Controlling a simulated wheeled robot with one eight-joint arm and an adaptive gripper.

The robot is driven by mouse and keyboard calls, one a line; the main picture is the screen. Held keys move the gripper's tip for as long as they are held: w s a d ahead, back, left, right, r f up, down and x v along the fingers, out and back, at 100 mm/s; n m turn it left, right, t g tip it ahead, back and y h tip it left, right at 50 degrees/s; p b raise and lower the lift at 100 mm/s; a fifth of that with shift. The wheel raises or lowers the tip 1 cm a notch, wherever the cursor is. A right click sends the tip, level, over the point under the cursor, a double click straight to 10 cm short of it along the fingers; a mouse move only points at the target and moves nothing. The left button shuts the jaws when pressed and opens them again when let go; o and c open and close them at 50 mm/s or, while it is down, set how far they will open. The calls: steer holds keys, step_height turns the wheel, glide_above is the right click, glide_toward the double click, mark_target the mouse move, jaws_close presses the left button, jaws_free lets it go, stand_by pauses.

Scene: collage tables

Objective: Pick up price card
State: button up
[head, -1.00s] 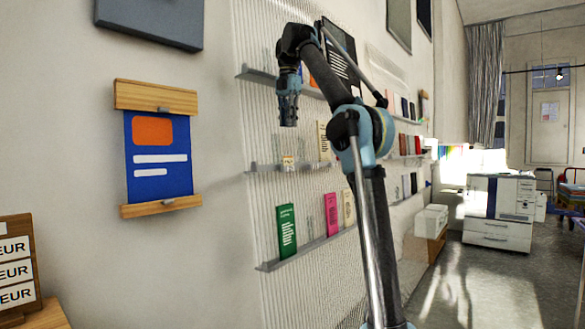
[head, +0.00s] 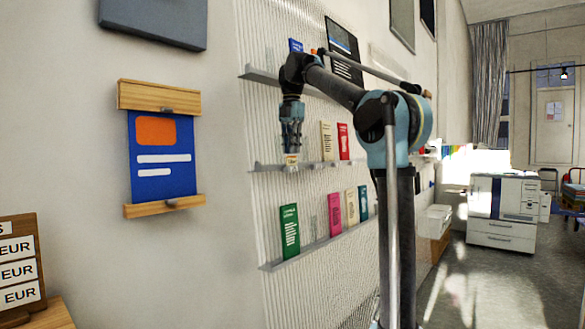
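A small cream card with an orange mark (head: 291,161), likely the price card, stands at the left part of the middle wall shelf (head: 325,165). My gripper (head: 291,149) points straight down right over it. The fingertips are at the card's top edge and hide its upper part. The fingers are too small and dark to show whether they are open or closed on it, or whether they touch it.
A cream booklet (head: 327,140) and a red one (head: 343,141) stand to the right on the same shelf. The lower shelf (head: 330,240) holds several booklets, with a green one (head: 290,231) at left. A wooden EUR price board (head: 20,262) stands lower left.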

mark_target(291, 157)
steer(key=shift+f, duration=2.1)
jaws_close()
